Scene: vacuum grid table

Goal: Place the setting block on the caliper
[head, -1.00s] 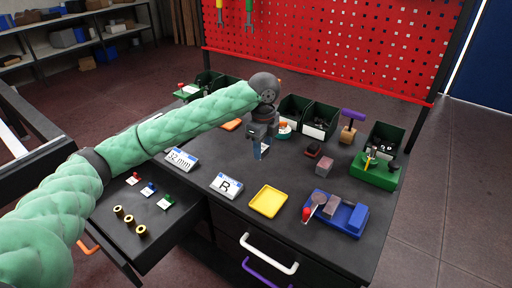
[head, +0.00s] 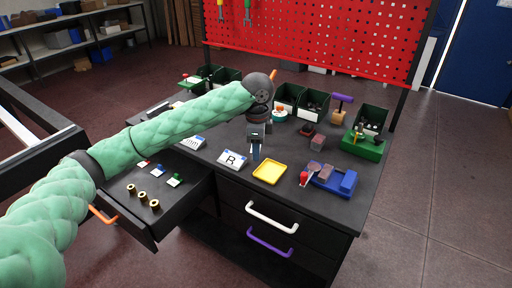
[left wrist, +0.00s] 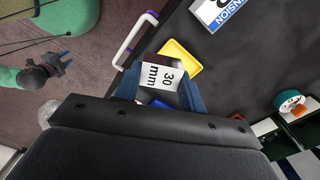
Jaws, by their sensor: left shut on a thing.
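My left gripper (head: 255,152) is shut on a pale block marked "30 mm" (left wrist: 163,76), which looks like the setting block. In the left wrist view the block sits between the blue fingers (left wrist: 161,90), its label facing the camera. In the head view the fingers point down over the table, just right of the card marked R (head: 232,160); the block is mostly hidden there. A blue device with a red knob and a grey-brown part (head: 333,179), perhaps the caliper, lies right of the gripper. My right gripper (left wrist: 64,63) shows small at the left wrist view's edge, its opening unclear.
A yellow tray (head: 269,172) lies between the gripper and the blue device. Behind are small blocks (head: 317,142), a green fixture (head: 363,147) and dark bins (head: 312,104). An open drawer (head: 152,226) with brass rings (head: 142,197) juts out at left front.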

